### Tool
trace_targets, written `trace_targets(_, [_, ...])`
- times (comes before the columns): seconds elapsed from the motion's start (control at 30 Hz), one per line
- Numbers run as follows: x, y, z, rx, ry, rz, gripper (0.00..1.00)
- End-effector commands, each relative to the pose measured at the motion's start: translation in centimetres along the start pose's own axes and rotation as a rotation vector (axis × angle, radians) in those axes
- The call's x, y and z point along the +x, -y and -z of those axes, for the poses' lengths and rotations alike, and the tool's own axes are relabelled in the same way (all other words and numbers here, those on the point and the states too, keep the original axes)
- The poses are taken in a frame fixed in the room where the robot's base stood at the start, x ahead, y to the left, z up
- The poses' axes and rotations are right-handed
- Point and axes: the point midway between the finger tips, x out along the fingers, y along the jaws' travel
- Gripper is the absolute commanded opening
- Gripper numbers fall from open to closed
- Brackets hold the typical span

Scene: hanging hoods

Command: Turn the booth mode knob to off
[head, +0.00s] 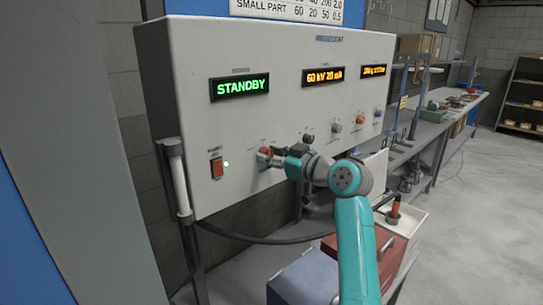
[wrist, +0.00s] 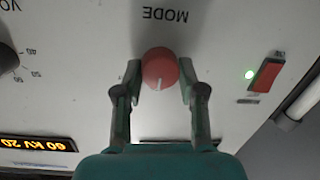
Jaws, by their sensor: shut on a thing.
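The red mode knob (wrist: 160,65) sits on the pale panel under the word MODE, which reads upside down in the wrist view. Its white pointer mark points toward the bottom of that view, slightly left. My gripper (wrist: 160,78) has one finger on each side of the knob and is shut on it. In the head view, the red knob (head: 263,153) shows just beyond my gripper (head: 270,155) at the lower middle of the panel. The green display (head: 239,87) reads STANDBY. The position labels around the knob cannot be read.
A red rocker switch (head: 217,168) with a lit green lamp is left of the knob. A red box (head: 362,255) and a workbench (head: 425,130) stand at right.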

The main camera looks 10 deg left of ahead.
Motion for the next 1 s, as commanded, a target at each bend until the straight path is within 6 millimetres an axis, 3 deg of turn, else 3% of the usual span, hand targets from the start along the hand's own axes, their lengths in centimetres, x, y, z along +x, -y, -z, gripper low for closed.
trace_targets(0.63, [-0.01, -0.02, -0.12, -0.046, 0.005, -0.004, 0.05])
trace_targets(0.67, [-0.01, -0.02, -0.12, -0.046, 0.005, -0.004, 0.47])
trace_targets(0.73, [-0.01, -0.03, -0.10, -0.046, 0.005, -0.004, 0.65])
trace_targets(1.0, [-0.02, 0.00, -0.03, -0.046, 0.004, -0.004, 0.65])
